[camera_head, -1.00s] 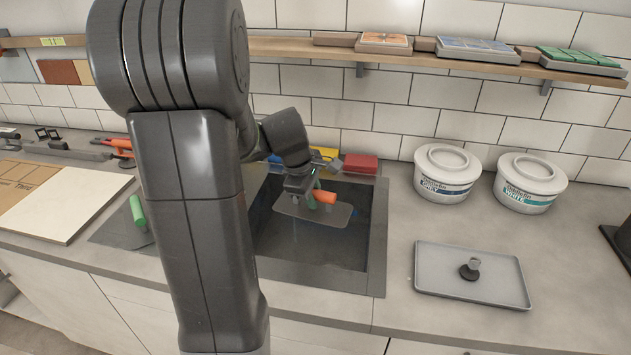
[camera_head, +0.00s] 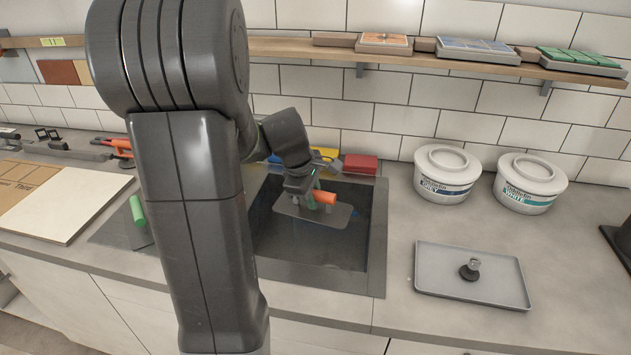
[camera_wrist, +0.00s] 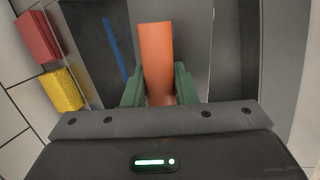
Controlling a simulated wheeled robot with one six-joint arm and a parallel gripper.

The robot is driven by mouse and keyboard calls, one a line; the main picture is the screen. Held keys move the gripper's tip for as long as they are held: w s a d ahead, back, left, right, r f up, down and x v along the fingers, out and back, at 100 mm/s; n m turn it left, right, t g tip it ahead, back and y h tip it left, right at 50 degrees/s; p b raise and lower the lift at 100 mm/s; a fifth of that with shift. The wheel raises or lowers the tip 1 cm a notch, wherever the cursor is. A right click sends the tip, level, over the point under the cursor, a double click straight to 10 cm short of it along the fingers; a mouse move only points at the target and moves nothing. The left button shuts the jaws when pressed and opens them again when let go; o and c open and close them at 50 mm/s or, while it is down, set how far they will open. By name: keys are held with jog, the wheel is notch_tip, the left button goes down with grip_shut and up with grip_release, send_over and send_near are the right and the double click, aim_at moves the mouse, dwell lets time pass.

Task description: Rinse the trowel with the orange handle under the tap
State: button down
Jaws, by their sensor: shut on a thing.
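The trowel has an orange handle (camera_head: 324,197) and a flat grey plate (camera_head: 338,217). It is over the sink basin (camera_head: 377,235) in the head view. My gripper (camera_wrist: 158,88) is shut on the orange handle, with its green fingers on either side of it in the wrist view. The plate looks roughly level, and part of it is hidden by my wrist and the handle. A grey fitting (camera_head: 334,165) at the back of the sink may be the tap, but it is mostly hidden. I cannot make out running water.
Yellow (camera_head: 325,154) and red (camera_head: 360,164) blocks lie behind the sink. Two white tubs (camera_head: 446,178) and a grey tray (camera_head: 440,280) with a small knobbed thing stand to the right. A green handle (camera_head: 137,210) lies left of the sink. A wooden shelf (camera_head: 400,61) runs above.

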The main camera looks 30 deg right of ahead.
jog(key=s+a+r+p, duration=0.1)
jog(key=s+r, duration=0.1)
jog(key=s+a+r+p, duration=0.1)
jog(key=r, duration=0.1)
jog(key=shift+s+a, duration=0.15)
jog(key=shift+s, duration=0.25)
jog(key=shift+s+a, duration=0.1)
jog(key=shift+s, duration=0.1)
jog(key=shift+s, duration=0.1)
